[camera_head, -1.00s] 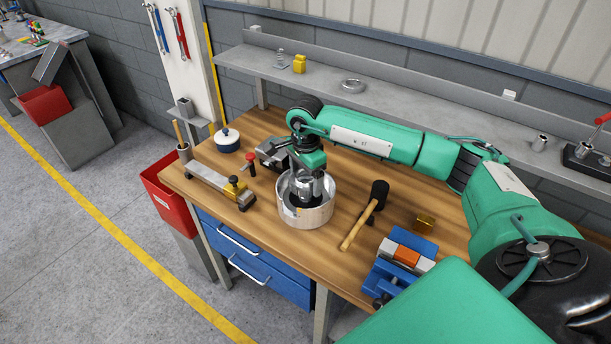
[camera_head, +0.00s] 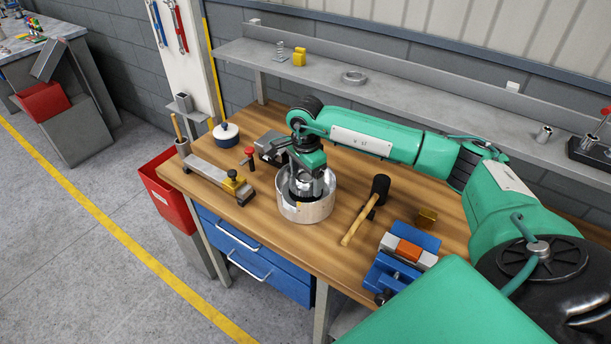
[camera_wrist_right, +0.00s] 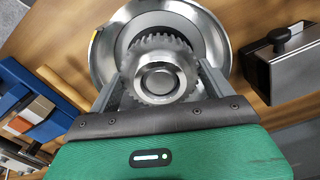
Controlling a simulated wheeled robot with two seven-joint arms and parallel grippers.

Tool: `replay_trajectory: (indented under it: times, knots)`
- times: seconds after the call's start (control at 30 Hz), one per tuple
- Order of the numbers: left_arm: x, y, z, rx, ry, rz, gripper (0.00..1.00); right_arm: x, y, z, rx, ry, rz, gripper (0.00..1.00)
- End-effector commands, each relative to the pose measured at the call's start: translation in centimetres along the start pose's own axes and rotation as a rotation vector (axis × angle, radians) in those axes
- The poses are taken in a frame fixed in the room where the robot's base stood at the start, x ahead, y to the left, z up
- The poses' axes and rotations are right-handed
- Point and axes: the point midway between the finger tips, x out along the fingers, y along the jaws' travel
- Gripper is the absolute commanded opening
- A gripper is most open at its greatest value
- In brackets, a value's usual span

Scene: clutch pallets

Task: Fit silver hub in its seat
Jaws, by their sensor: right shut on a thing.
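The silver hub (camera_wrist_right: 160,82) is a toothed, round metal part with a raised ring in the middle. My right gripper (camera_wrist_right: 160,76) is shut on it, with one finger on each side. In the head view, my right gripper (camera_head: 306,186) points down into a round, pale-walled housing (camera_head: 305,211) on the workbench. The housing's wide metal rim (camera_wrist_right: 207,28) surrounds the hub in the wrist view. The hub is inside the housing's outline; the seat under it is hidden, so I cannot tell whether it touches bottom. My left gripper is not in view.
A black-headed mallet (camera_head: 362,215) lies right of the housing on the wooden workbench (camera_head: 330,240). A blue fixture (camera_head: 385,275) is at the front right. A grey bar tool (camera_head: 212,174) and a lidded pot (camera_head: 226,135) are at the left. A shelf (camera_head: 400,85) runs behind.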

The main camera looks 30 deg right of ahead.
Motion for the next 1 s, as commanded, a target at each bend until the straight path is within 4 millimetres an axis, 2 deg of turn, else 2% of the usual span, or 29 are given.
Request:
replay_trajectory:
  times: [1.0]
  knots:
    - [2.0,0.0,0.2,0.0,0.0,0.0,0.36,2.3,-0.1,0.0,0.0,0.0,-0.002,0.4]
